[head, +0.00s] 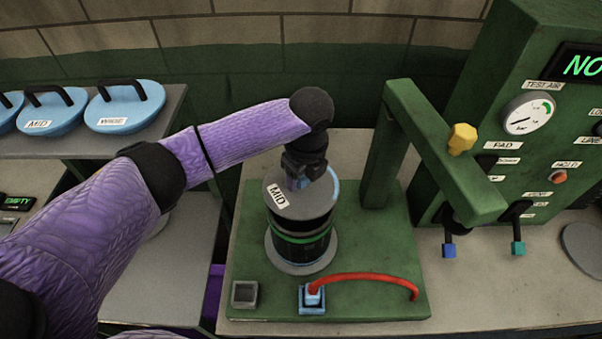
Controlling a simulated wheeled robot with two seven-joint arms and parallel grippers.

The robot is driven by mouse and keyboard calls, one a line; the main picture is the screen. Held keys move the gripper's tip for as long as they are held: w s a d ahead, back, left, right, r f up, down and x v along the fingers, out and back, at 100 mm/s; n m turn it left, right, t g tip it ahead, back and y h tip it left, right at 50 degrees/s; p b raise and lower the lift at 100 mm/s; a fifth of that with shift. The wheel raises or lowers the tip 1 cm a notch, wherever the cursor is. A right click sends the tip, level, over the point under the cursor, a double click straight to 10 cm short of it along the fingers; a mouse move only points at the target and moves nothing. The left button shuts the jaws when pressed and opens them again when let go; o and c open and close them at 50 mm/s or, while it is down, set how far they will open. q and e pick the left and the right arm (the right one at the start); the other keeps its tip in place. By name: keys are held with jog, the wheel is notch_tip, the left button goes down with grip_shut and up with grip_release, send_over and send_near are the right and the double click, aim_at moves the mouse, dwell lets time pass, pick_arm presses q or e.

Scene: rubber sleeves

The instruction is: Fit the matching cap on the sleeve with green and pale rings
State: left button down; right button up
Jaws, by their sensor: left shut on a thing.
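The sleeve (301,248) is a black upright cylinder with a green ring and a pale ring, standing on a round grey base on a green plate. A round cap (291,207) labelled MID is over the sleeve's top, grey in this light with a blue edge at right. My left gripper (302,180) comes down from above and is shut on the cap's handle, which it mostly hides. I cannot tell whether the cap is fully seated or a little above the rim. My right gripper is not in view.
Blue caps labelled MID (55,113) and WIDE (127,107) lie on the left shelf (165,137). A green bracket arm (445,160) stands close right of the sleeve. A red hose (365,277) runs across the plate (385,300) in front. A gauge panel (528,170) stands at right.

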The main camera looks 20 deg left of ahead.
aim_at(301, 192)
pick_arm(q)
jog(key=shift+f+b, duration=2.05)
jog(key=shift+f, duration=0.65)
jog(key=shift+c, duration=0.6)
grip_release()
